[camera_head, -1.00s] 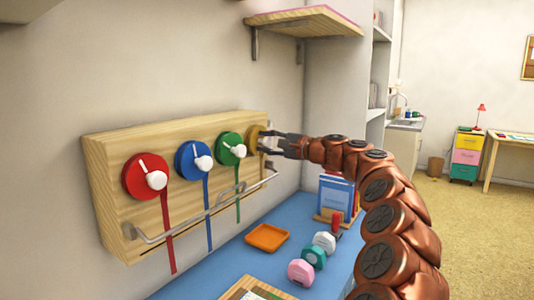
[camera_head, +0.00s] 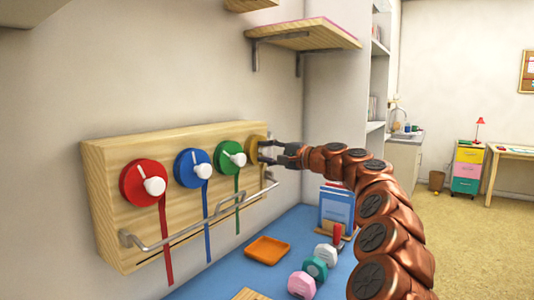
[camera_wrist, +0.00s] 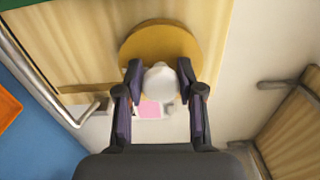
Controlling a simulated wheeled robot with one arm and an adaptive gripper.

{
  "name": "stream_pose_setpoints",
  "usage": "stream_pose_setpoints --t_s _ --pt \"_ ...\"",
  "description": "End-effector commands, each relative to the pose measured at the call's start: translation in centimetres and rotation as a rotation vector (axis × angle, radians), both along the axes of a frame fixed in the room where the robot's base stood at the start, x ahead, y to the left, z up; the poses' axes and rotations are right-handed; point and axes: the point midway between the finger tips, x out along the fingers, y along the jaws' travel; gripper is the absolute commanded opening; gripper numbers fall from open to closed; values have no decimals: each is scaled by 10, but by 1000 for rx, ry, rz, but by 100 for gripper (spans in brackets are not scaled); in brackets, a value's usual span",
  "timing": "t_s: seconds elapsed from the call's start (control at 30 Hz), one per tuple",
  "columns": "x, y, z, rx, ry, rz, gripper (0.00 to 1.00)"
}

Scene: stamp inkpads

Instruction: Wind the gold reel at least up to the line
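The gold reel (camera_head: 255,146) is at the right end of the wooden board on the wall. In the wrist view its gold disc (camera_wrist: 150,42) carries a round white knob (camera_wrist: 160,78) near its lower edge. My gripper (camera_head: 266,150) is at this reel, with its two dark fingers (camera_wrist: 160,86) on opposite sides of the knob. They look closed onto it, with no clear gap. The gripper hides much of the reel in the head view. I cannot make out a gold ribbon or the line.
Red (camera_head: 138,184), blue (camera_head: 186,163) and green (camera_head: 229,151) reels with hanging ribbons are left of it. A metal rail (camera_head: 180,236) runs along the board's lower front. An orange tray (camera_head: 267,250), dumbbells (camera_head: 302,285) and blue books (camera_head: 337,205) are below. A shelf (camera_head: 303,34) is above.

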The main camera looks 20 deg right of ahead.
Motion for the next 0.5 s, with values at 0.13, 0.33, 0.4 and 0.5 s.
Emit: stream_pose_setpoints --t_s 0.13,0.33,0.4,0.5 --pt "0 0 0 0 0 0 55" --pt "0 0 0 1 -1 -1 60" --pt "0 0 0 1 -1 -1 60" --pt "-1 -1 0 1 -1 -1 60"
